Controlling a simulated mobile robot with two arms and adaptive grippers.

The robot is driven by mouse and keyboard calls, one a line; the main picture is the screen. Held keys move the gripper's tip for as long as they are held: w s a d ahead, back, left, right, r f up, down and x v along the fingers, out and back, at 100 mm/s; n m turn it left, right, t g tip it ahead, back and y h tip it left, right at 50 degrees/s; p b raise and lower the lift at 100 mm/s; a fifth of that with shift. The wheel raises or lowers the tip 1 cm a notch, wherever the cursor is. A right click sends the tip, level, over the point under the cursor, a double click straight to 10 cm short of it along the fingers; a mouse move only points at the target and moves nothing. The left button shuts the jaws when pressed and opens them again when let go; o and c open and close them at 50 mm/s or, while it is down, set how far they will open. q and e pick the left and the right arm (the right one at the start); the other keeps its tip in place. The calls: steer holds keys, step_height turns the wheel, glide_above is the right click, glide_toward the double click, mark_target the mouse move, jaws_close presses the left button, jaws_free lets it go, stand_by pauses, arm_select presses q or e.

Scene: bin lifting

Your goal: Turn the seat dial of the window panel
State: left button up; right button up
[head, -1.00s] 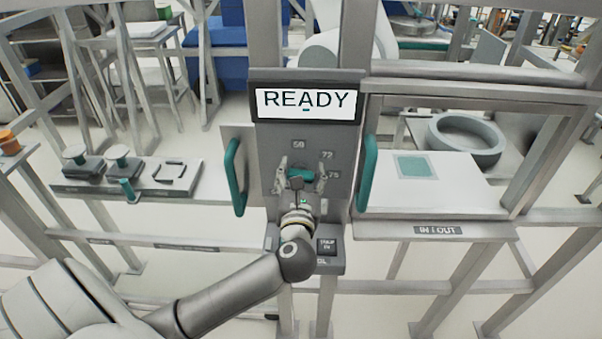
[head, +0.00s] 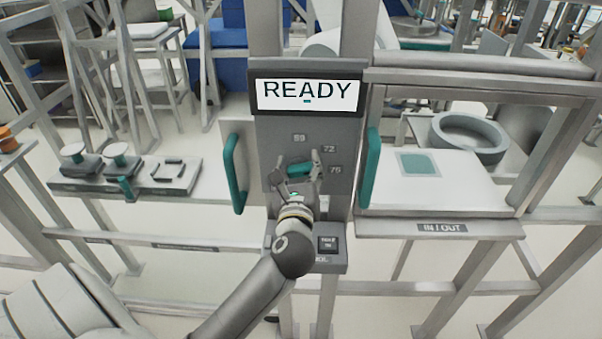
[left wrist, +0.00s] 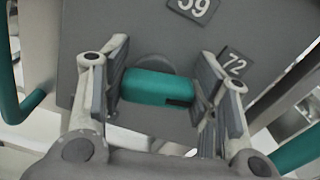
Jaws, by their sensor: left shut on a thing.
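The window panel (head: 277,140) is a grey upright plate under a white "READY" screen (head: 308,95). Its seat dial (head: 299,169) is a teal bar knob, tilted with its right end higher in the head view. Number labels sit above and right of it; 59 and 72 are readable. My left gripper (head: 297,171) is shut on the dial, one finger at each end. In the left wrist view the teal dial (left wrist: 158,87) lies between the two finger pads, with a dark notch near its right end. My right gripper is not in view.
Teal handles stand left (head: 234,173) and right (head: 370,168) of the panel. A small labelled box (head: 328,243) is below. A shelf (head: 185,186) with dark-based pieces is left; an "IN / OUT" tray (head: 440,200) is right.

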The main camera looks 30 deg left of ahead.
arm_select(q)
steer(key=n+b, duration=0.1)
steer(key=n, duration=0.1)
steer(key=n+b, duration=0.1)
steer(key=n, duration=0.1)
steer(key=shift+s+a+f+n, duration=0.1)
steer(key=shift+a+n, duration=0.1)
steer(key=shift+n, duration=0.2)
steer(key=shift+b, duration=0.3)
steer(key=o, duration=1)
steer(key=shift+s+d, duration=0.15)
steer(key=shift+s, duration=0.1)
steer(key=shift+v, duration=3.5)
